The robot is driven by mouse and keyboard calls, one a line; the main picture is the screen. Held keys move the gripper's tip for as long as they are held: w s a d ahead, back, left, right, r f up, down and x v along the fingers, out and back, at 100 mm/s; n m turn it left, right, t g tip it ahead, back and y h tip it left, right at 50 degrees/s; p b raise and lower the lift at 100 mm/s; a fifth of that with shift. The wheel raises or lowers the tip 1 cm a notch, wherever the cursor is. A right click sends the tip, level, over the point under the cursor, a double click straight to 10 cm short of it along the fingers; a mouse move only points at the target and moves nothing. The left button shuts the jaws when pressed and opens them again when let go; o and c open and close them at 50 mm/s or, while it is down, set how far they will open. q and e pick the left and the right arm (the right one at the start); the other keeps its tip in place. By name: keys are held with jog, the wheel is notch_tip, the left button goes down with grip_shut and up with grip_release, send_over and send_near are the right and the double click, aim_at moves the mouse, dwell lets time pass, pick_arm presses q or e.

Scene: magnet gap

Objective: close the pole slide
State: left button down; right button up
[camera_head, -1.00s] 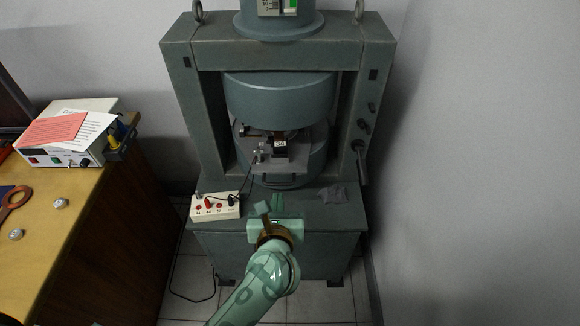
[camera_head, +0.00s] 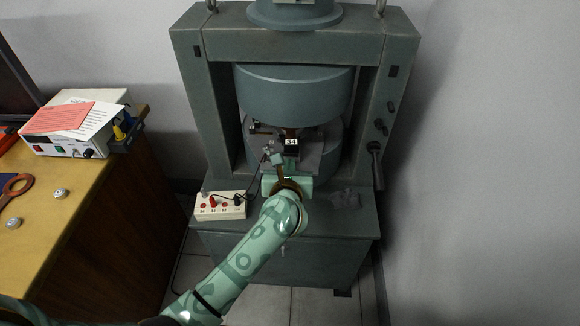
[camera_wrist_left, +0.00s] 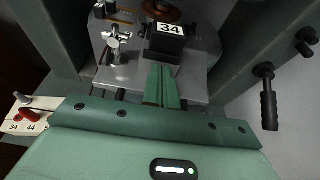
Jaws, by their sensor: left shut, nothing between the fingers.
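What looks like the pole slide is a grey plate (camera_wrist_left: 130,76) low in the gap of the magnet press, carrying a black block labelled 34 (camera_head: 291,147). The block also shows in the left wrist view (camera_wrist_left: 165,42), with a small metal clamp fitting (camera_wrist_left: 117,43) to its left. My left gripper (camera_head: 278,161) is in front of the slide, its fingers pointing toward the block. In the left wrist view its two green fingers (camera_wrist_left: 161,86) are together and empty, just in front of the block; whether they touch it I cannot tell. My right gripper is out of view.
The press frame (camera_head: 204,110) rises on both sides, with the large upper pole (camera_head: 292,94) above the gap. A white switch box (camera_head: 221,205) with red knobs stands left of my arm. A handle (camera_head: 376,163) is on the right post. A wooden bench (camera_head: 80,193) is at left.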

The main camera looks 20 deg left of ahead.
aim_at(290, 154)
pick_arm(q)
jog(key=w, duration=0.2)
jog(key=w+a+b, duration=0.1)
jog(key=w, duration=0.1)
jog(key=shift+w+a+f, duration=0.1)
jog(key=shift+w, duration=0.1)
jog(key=shift+a+r, duration=0.1)
jog(key=shift+r, duration=0.15)
jog(key=shift+w+r, duration=0.1)
jog(key=shift+r, duration=0.1)
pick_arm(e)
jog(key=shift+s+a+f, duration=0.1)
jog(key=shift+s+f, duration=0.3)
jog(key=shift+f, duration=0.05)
